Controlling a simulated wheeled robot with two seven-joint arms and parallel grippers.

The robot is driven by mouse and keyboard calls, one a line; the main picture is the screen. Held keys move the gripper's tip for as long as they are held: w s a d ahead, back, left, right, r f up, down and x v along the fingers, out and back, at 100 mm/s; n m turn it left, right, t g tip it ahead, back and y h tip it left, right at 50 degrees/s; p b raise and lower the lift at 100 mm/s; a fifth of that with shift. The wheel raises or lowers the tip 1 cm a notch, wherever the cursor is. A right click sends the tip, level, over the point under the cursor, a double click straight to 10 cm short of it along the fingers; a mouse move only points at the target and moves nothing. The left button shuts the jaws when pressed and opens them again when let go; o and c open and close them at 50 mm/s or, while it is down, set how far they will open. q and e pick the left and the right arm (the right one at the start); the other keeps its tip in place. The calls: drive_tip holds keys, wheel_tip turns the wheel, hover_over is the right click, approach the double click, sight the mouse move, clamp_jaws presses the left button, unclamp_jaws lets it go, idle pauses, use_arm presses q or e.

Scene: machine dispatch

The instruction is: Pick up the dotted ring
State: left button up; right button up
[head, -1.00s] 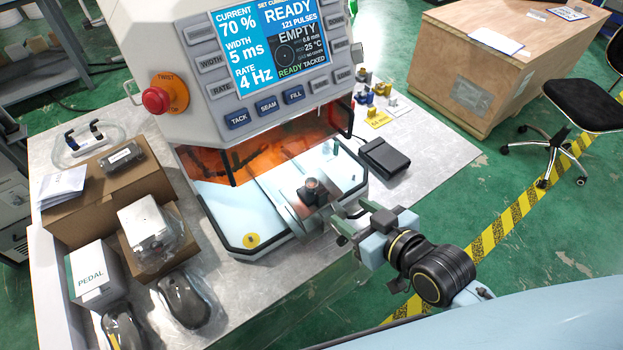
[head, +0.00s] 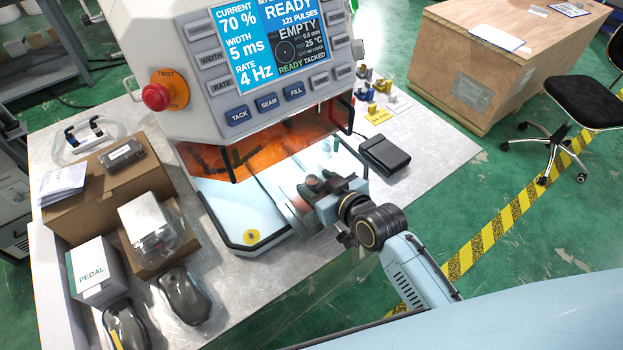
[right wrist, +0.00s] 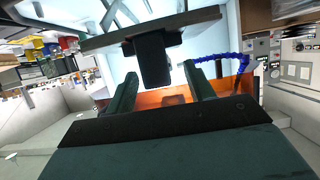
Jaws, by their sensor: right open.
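I cannot make out any dots on a ring in these frames. A small dark round piece (head: 313,182) stands at the welding machine's open front, where a dark holder showed before. My right gripper (head: 310,195) reaches in from the right at this piece and partly hides it. In the right wrist view, its two fingers (right wrist: 161,85) are apart, with a dark block (right wrist: 152,58) between or just beyond them. I see no clear grip on anything. My left gripper is out of view.
The welding machine (head: 270,100) stands close behind my right gripper, with its orange window (head: 270,150). A black pedal (head: 384,154) lies to the right on the table (head: 440,145). Small coloured parts (head: 372,108) stand behind it. Boxes (head: 100,190) crowd the left.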

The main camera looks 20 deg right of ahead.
drive_tip(key=shift+w+a+f, duration=0.1)
drive_tip(key=shift+w+f, duration=0.05)
drive_tip(key=shift+w, duration=0.05)
drive_tip(key=shift+c, duration=0.4)
drive_tip(key=c, duration=0.9)
drive_tip(key=shift+c, duration=0.3)
